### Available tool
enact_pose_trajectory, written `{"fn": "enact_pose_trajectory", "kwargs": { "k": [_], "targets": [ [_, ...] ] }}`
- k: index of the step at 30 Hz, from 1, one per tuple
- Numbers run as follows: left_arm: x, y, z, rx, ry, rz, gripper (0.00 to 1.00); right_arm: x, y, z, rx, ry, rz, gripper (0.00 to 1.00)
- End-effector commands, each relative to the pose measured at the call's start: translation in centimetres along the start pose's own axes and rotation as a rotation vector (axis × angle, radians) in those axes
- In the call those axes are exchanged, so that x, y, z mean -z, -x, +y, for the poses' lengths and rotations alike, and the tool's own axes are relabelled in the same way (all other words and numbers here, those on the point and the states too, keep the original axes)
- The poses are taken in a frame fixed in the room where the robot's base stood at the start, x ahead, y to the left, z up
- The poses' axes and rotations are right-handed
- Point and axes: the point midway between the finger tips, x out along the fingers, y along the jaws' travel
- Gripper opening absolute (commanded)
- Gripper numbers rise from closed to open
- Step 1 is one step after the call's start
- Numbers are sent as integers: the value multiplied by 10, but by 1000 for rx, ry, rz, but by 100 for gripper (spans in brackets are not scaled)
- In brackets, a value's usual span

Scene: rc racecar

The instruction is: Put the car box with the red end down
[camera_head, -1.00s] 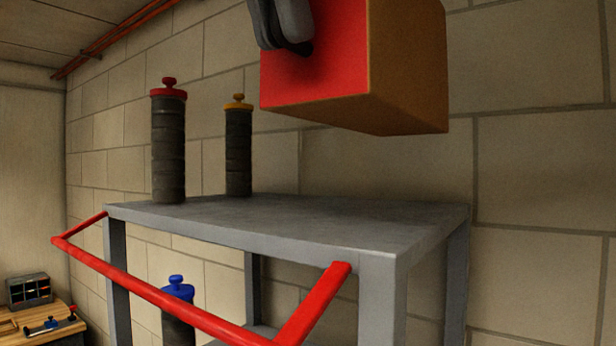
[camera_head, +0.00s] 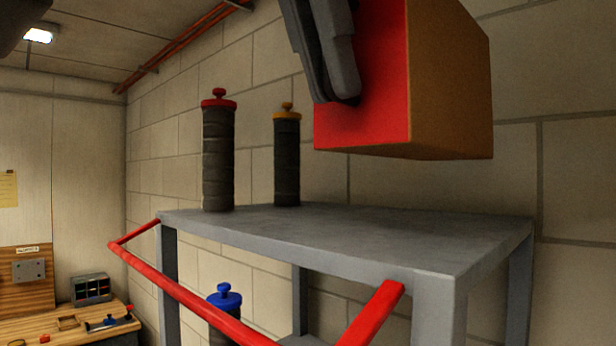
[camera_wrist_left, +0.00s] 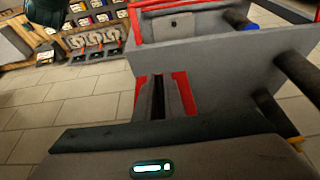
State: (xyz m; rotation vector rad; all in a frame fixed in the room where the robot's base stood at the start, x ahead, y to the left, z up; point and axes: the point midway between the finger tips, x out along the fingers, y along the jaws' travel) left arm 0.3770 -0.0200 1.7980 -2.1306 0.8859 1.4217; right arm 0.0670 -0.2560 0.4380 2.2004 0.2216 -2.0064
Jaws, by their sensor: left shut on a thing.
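The car box (camera_head: 450,85) is a block with orange-brown sides and a red end. It hangs in the air above the grey cart top (camera_head: 400,240) in the head view, its red end facing left toward the camera. My left gripper (camera_head: 345,97) comes down from the top edge and is shut on the box at its red end. The box's upper part is cut off by the frame. In the left wrist view, red parts of the box (camera_wrist_left: 186,92) show beside my gripper fingers (camera_wrist_left: 165,95). My right gripper is not in view.
A red-capped dark stack (camera_head: 218,155) and a yellow-capped one (camera_head: 287,160) stand on the cart's left part. A blue-capped one (camera_head: 223,297) is below. A red handle (camera_head: 200,305) runs along the cart's front. The cart top's right part is clear.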

Motion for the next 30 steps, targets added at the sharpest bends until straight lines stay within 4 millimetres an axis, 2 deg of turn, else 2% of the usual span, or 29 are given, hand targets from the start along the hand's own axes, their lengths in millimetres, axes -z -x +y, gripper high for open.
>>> {"fn": "enact_pose_trajectory", "kwargs": {
  "k": [6, 12, 17, 30],
  "targets": [
    [12, -28, -37, -2, 3, 0, 0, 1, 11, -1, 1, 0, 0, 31],
    [19, -51, -61, 0, 2, 1, 0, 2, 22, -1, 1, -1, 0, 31],
    [21, -59, -68, 0, 1, 2, 0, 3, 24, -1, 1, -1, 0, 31],
    [19, -64, -69, 1, 0, 1, 0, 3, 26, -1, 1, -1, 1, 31]
  ]
}}
